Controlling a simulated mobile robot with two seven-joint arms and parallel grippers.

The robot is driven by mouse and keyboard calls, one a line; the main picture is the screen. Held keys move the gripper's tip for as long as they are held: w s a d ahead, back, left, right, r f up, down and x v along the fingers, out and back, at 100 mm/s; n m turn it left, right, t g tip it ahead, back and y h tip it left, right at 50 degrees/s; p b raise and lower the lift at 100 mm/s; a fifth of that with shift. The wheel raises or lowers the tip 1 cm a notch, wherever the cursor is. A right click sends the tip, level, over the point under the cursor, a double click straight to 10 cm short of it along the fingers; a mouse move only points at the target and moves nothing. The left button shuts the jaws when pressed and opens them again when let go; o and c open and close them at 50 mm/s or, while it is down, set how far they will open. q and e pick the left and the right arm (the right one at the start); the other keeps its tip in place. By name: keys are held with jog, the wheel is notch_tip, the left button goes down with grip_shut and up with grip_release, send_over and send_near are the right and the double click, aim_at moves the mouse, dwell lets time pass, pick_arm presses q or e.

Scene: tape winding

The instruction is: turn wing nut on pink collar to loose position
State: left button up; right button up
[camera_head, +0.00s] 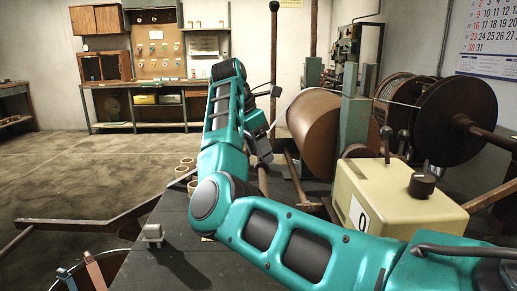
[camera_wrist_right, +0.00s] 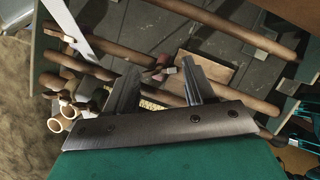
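My right arm reaches across the head view, and its gripper (camera_head: 264,152) is small and partly hidden at the rods left of the large brown roll. In the right wrist view its two fingers (camera_wrist_right: 160,70) are spread apart. A small reddish-brown piece with a pinkish end (camera_wrist_right: 160,72) shows between and beyond the fingertips, by a brown rod. It may be the wing nut and pink collar, but it is too small to tell. I cannot tell whether the fingers touch it. My left gripper is not in view.
A large brown roll (camera_head: 314,128) stands beyond my arm. A cream control box (camera_head: 385,200) with a black knob is at right. Several brown rods (camera_wrist_right: 225,35) cross the bench. Tan rings (camera_wrist_right: 68,112) lie at left. Pink (camera_head: 94,272) and blue (camera_head: 67,279) pieces stand at lower left.

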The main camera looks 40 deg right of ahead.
jog(key=c, duration=0.8)
jog(key=shift+o, duration=0.2)
jog(key=n+t, duration=0.1)
jog(key=n, duration=0.2)
jog(key=n+t, duration=0.1)
jog(key=n, duration=0.1)
jog(key=shift+s+n, duration=0.2)
jog(key=shift+n, duration=0.2)
jog(key=n+t+y+b, duration=0.1)
jog(key=n, duration=0.2)
jog(key=shift+s, duration=0.15)
jog(key=shift+d+n+t+y+b, duration=0.15)
jog(key=shift+n+t+y+b, duration=0.35)
jog(key=shift+n, duration=1)
jog(key=o, duration=1.1)
jog(key=shift+c, duration=0.2)
